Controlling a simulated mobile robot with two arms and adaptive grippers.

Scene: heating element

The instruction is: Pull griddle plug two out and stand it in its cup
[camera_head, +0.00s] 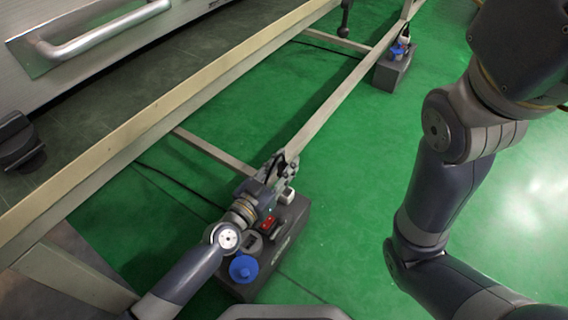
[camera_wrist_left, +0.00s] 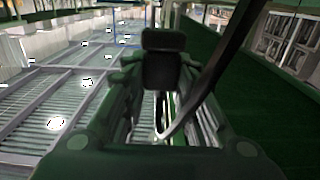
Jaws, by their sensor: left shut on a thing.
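My left gripper (camera_head: 280,168) is shut on a dark plug, beside the upper edge of a grey floor box in the head view. The dark plug (camera_wrist_left: 163,62) shows between the fingers in the left wrist view, with a dark cable curving away from it. In the head view the plug is mostly hidden by the gripper. A blue cup-like part (camera_head: 243,268) sits on the near end of the grey box (camera_head: 288,243). I cannot tell whether the plug still touches a socket. My right gripper is out of view.
A red switch (camera_head: 269,223) and a white part (camera_head: 287,196) are on the box. A second grey box (camera_head: 393,76) with blue and white parts stands farther back. A long beige frame rail (camera_head: 180,95) crosses above the green floor (camera_head: 340,170). A metal handle (camera_head: 90,42) is at upper left.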

